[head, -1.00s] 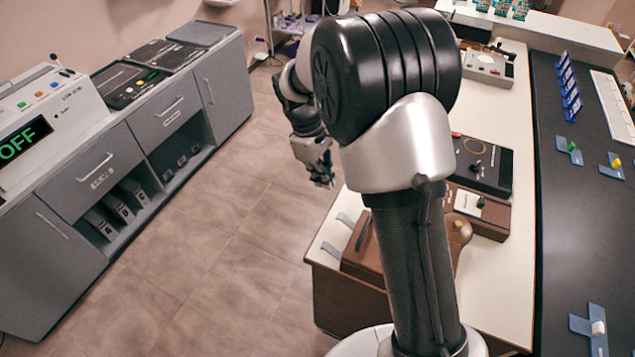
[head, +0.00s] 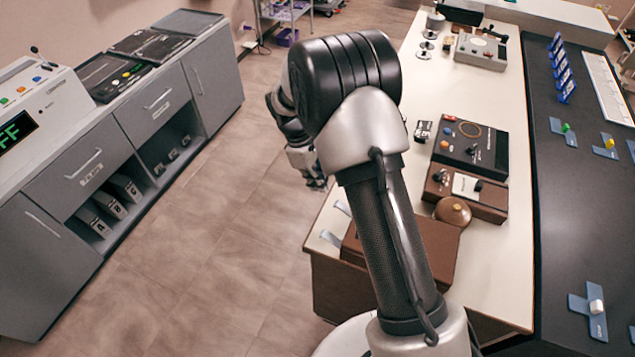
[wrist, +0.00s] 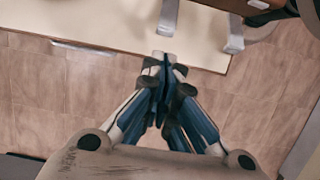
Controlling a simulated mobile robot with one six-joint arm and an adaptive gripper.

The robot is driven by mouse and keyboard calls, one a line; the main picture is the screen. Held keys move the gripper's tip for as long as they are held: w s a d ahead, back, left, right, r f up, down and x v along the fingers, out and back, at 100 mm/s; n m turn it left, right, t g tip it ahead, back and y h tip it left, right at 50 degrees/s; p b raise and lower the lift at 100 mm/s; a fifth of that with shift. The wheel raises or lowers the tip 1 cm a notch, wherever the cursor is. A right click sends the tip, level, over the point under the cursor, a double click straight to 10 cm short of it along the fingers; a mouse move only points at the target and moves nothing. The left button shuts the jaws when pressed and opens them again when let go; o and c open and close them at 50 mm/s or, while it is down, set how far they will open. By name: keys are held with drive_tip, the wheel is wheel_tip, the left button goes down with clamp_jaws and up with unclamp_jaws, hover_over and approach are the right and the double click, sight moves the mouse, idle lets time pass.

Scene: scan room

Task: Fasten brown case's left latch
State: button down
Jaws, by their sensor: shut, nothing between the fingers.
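The brown case (head: 440,245) lies on the near left part of the white table, partly hidden behind my arm. In the wrist view, two grey straps, left (wrist: 168,16) and right (wrist: 234,36), show at the top, with a bit of the brown case (wrist: 244,6) at the top right. My gripper (head: 318,184) is shut and empty, beyond the table's left edge. Its fingertips (wrist: 163,62) appear just below the left strap, apart from it.
The white table (head: 500,255) also carries a round brown knob-topped piece (head: 453,211), a brown box (head: 490,200) and a black panel (head: 470,147). Grey cabinets (head: 150,110) stand at the left. The floor (head: 215,230) between is clear.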

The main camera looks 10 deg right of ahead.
drive_tip(key=b+x, duration=0.1)
drive_tip(key=x, duration=0.5)
drive_tip(key=shift+s+d+f+b, duration=0.1)
drive_tip(key=shift+d+f+b, duration=0.05)
drive_tip(key=shift+f+b, duration=0.25)
drive_tip(key=shift+r, duration=0.2)
